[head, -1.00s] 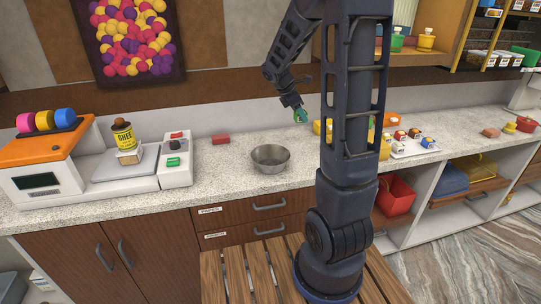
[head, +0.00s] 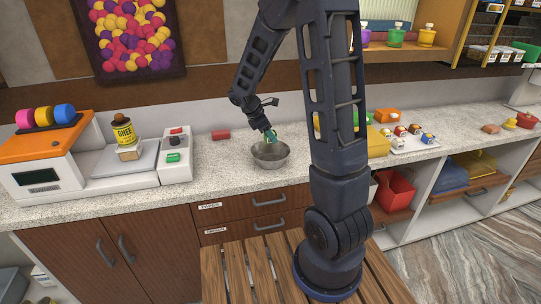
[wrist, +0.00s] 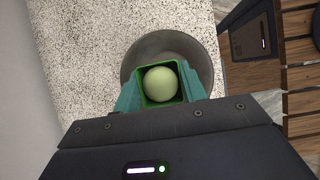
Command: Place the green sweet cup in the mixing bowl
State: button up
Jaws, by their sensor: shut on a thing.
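The green sweet cup (wrist: 161,83) is a square green cup with a pale round sweet in it. My gripper (wrist: 158,97) is shut on it, with a teal fingertip on each side of the cup in the wrist view. The mixing bowl (head: 270,154) is a grey metal bowl on the counter. My gripper (head: 270,136) is over the bowl in the head view, close to its rim. In the wrist view the bowl (wrist: 205,65) shows behind and around the cup. How far the cup is above the bowl's floor is hard to tell.
The speckled counter (head: 225,170) is clear around the bowl. A red block (head: 221,135) lies behind it to the left. A scale (head: 125,160) with a ghee tin (head: 123,132) stands further left.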

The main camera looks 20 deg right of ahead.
notch_tip(320, 180, down, 10)
jog(key=shift+r, duration=0.1)
dwell(0.4)
jog(key=o, duration=1)
jog(key=shift+f, duration=0.2)
jog(key=shift+c, duration=0.2)
jog(key=shift+r, duration=0.1)
jog(key=v, duration=1.2)
jog(key=s+d+r+m+t+y, duration=0.2)
jog(key=s+d+r+m, duration=0.3)
jog(key=s+r+m, duration=0.4)
jog(key=s+d+r+m+t+y, duration=0.2)
jog(key=s+d+r+m+y, duration=0.2)
jog(key=s+r+m, duration=0.5)
jog(key=shift+s+d+t, duration=0.3)
jog(key=shift+s+d, duration=0.45)
jog(key=shift+s, duration=2.3)
